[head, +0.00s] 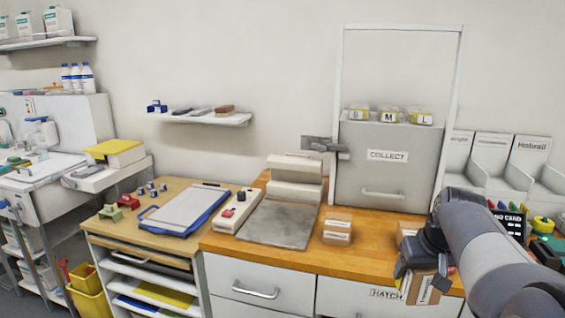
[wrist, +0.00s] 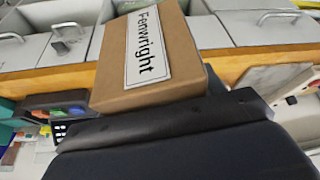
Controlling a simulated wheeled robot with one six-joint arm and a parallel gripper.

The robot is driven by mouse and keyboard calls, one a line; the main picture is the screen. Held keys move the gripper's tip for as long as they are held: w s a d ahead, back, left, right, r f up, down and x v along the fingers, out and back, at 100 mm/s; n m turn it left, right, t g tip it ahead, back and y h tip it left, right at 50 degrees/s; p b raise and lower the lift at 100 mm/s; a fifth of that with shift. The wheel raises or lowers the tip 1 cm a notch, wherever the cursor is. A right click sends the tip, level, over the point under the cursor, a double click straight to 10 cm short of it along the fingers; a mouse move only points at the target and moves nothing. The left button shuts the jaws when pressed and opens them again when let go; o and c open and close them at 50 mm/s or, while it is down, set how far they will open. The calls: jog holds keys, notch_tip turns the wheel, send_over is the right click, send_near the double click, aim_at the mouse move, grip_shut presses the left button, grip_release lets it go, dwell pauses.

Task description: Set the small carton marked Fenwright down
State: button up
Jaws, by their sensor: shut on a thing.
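The small brown carton marked Fenwright (wrist: 150,60) fills the upper middle of the wrist view, its white label readable and tilted. My gripper (wrist: 175,122) is shut on it, with a dark jaw across the carton's near side. In the head view my gripper (head: 418,268) is at the lower right, and the held carton (head: 424,288) shows below it, in front of the counter's front edge and drawers as pictured. The carton's far side is hidden, and nothing is seen supporting it from below.
A grey COLLECT cabinet (head: 385,165) stands at the back. Label bins (head: 490,155) are at the right.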

jog(key=w+f, duration=0.1)
jog(key=w+a+f, duration=0.1)
jog(key=f, duration=0.1)
jog(key=shift+w+f, duration=0.1)
jog(key=shift+f, duration=0.1)
jog(key=a+f+p, duration=0.1)
jog(key=a+f, duration=0.3)
jog(key=f, duration=0.3)
jog(key=s+a+f+p, duration=0.1)
jog(key=a+f, duration=0.3)
jog(key=f, duration=0.3)
jog(key=s+a+f+p, duration=0.1)
jog(key=a+f+p, duration=0.1)
jog(key=a+f, duration=0.2)
notch_tip(320, 180, down, 3)
jog(key=shift+a+f, duration=0.1)
jog(key=shift+a, duration=0.15)
jog(key=shift+d, duration=0.1)
